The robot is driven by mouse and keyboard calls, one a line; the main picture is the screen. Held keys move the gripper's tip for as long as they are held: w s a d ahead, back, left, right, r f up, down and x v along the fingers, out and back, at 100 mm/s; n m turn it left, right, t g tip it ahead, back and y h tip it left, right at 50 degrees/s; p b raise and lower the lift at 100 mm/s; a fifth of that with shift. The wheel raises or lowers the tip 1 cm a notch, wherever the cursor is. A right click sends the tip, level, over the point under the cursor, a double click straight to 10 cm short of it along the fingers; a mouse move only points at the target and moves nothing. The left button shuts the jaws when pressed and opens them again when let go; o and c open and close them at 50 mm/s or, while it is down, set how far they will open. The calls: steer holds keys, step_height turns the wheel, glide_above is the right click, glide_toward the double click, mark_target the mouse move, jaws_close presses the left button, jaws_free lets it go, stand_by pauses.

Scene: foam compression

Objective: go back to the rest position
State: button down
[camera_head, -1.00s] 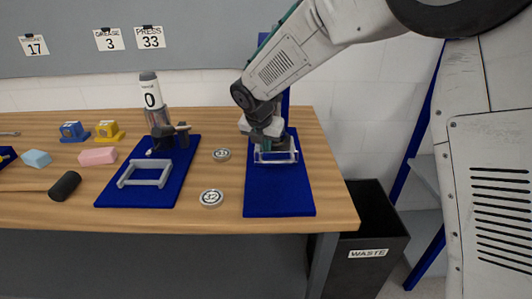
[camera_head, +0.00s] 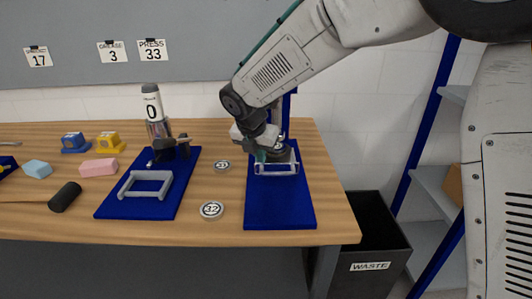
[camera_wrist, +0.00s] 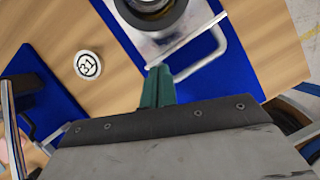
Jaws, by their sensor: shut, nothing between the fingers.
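My gripper (camera_head: 261,155) is at the right blue base plate (camera_head: 280,211), just left of and in front of the press fixture. In the wrist view its teal fingers (camera_wrist: 158,87) are together with nothing between them. The fixture's grey frame handle (camera_head: 277,168) is beside the fingers; whether they touch it I cannot tell. The round dark press head (camera_wrist: 152,8) shows at the top of the wrist view, above a metal plate.
Discs marked 32 (camera_head: 211,210) and 31 (camera_head: 222,166) lie between the two blue plates. The left plate (camera_head: 112,206) bears another fixture with a grey frame (camera_head: 146,185). Blue and pink blocks (camera_head: 99,168) lie farther left. A waste bin (camera_head: 373,225) stands right of the table.

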steer(key=s+a, duration=0.1)
steer(key=s, duration=0.1)
steer(key=s+a, duration=0.1)
steer(key=s, duration=0.2)
steer(key=s+a, duration=0.1)
steer(key=s, duration=0.1)
steer(key=shift+s+a+f, duration=0.15)
steer(key=shift+s+a, duration=0.1)
steer(key=shift+s, duration=0.1)
steer(key=shift+s+d+f+m, duration=0.1)
steer(key=shift+s+m, duration=0.2)
steer(key=shift+m, duration=0.7)
steer(key=s+m, duration=0.1)
steer(key=s+d+m+g, duration=0.1)
steer(key=m, duration=0.1)
steer(key=s+d+f+m, duration=0.1)
steer(key=shift+s+d+h, duration=0.25)
steer(key=shift+s+h, duration=0.05)
steer(key=shift+h, duration=0.1)
steer(key=s+d+r+m+y, duration=0.1)
steer(key=s+d+r+m, duration=0.3)
steer(key=s+d+m, duration=0.8)
steer(key=s+d+r+m+g+y, duration=0.1)
steer(key=s+d+r+m, duration=0.4)
steer(key=s+d+m, duration=0.7)
steer(key=shift+d+r+m+g+y, duration=0.25)
steer(key=shift+d+m, duration=0.35)
steer(key=shift+d, duration=0.4)
